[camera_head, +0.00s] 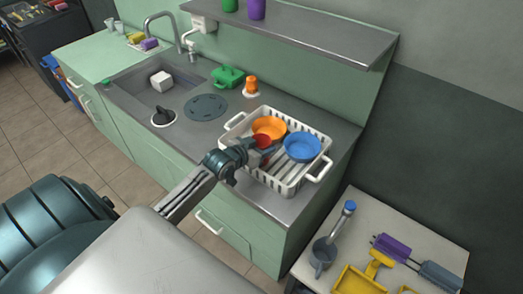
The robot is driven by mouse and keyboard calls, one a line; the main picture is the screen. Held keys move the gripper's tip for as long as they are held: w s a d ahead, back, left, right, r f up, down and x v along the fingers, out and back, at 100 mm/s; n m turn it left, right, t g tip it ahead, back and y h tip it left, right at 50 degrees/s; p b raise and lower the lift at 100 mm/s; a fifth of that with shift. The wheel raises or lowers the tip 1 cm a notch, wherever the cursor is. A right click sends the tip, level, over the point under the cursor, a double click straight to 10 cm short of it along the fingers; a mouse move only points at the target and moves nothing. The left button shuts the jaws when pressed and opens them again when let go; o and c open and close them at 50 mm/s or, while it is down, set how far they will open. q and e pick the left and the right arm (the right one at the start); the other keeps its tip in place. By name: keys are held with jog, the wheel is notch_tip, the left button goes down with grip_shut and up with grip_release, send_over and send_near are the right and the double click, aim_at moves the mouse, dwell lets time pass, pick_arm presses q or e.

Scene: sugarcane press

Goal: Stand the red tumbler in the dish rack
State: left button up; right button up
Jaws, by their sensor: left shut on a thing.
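The dish rack (285,187) is a white slatted basket with side handles, standing on the grey counter. An orange bowl (269,126) and a blue bowl (303,147) are in it. My left gripper (257,153) is over the rack's near left part, shut on the red tumbler (263,141). Only a small part of the tumbler shows beside the gripper, in front of the orange bowl. Whether it touches the rack floor or the bowl I cannot tell. My right gripper is not in view.
A grey shelf (310,35) hangs above the back of the counter. An orange item (251,86) and a green container (228,76) stand left of the rack. The sink (150,84) and tap are farther left. A side table (400,222) with tools stands at right.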

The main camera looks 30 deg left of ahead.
pick_arm(q)
jog(key=shift+f, duration=1.55)
jog(key=o, duration=1)
jog(key=shift+r, duration=0.25)
jog(key=shift+s, duration=0.35)
jog(key=v, duration=1.1)
jog(key=shift+s, duration=0.15)
